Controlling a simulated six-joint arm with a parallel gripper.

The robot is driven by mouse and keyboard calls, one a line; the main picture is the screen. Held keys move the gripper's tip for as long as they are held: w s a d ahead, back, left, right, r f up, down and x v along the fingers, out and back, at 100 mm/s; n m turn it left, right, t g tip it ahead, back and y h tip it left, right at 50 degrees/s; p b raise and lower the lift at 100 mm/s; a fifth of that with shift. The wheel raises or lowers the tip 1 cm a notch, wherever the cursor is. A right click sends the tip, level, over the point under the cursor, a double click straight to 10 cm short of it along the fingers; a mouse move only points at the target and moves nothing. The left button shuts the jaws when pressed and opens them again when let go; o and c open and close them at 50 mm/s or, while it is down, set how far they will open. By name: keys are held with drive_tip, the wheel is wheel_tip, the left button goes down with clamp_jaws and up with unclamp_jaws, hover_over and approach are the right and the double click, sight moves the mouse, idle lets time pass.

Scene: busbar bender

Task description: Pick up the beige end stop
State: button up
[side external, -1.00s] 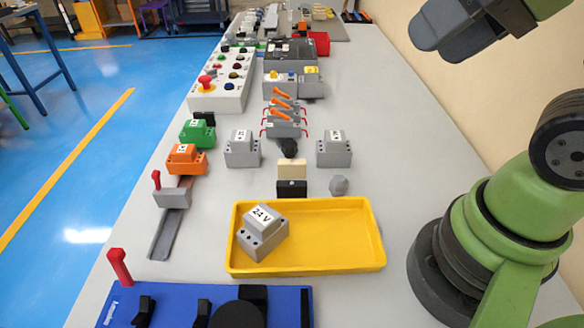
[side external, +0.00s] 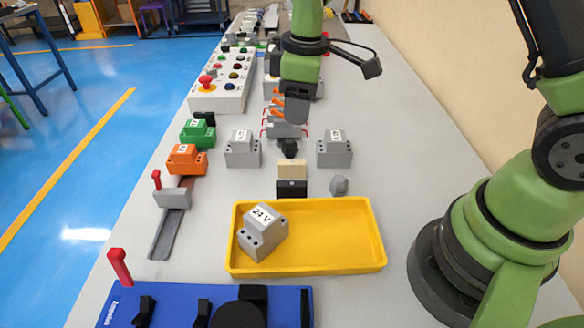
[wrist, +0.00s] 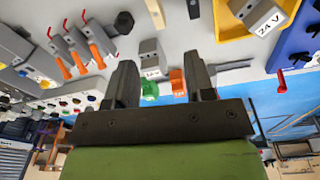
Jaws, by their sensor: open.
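The beige end stop (side external: 292,169) stands on the grey bench, with a black block (side external: 291,188) close in front of it. In the wrist view the beige end stop (wrist: 155,12) is at the top edge, partly cut off, with the black block (wrist: 193,8) to its right. My gripper (side external: 297,110) points down above the bench, beyond the end stop in the side view and apart from it. In the wrist view its two fingers (wrist: 161,65) are spread with nothing between them.
A black knob (side external: 289,148) stands just behind the end stop. Grey modules (side external: 242,148) (side external: 334,149) stand on either side, and a grey hexagonal piece (side external: 339,186) lies to the right. A yellow tray (side external: 340,235) with a 24 V module (side external: 262,230) is in front.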

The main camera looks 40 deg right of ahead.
drive_tip(key=n+g, duration=0.1)
drive_tip(key=n, duration=0.1)
hover_over(292, 162)
drive_tip(key=f, duration=0.8)
drive_tip(key=shift+s+a+f, duration=0.15)
drive_tip(key=shift+s+f, duration=0.2)
drive_tip(key=shift+w+f, duration=0.2)
drive_tip(key=shift+f, duration=1.35)
drive_tip(key=shift+w+f, duration=0.2)
drive_tip(key=shift+f, duration=1.35)
clamp_jaws()
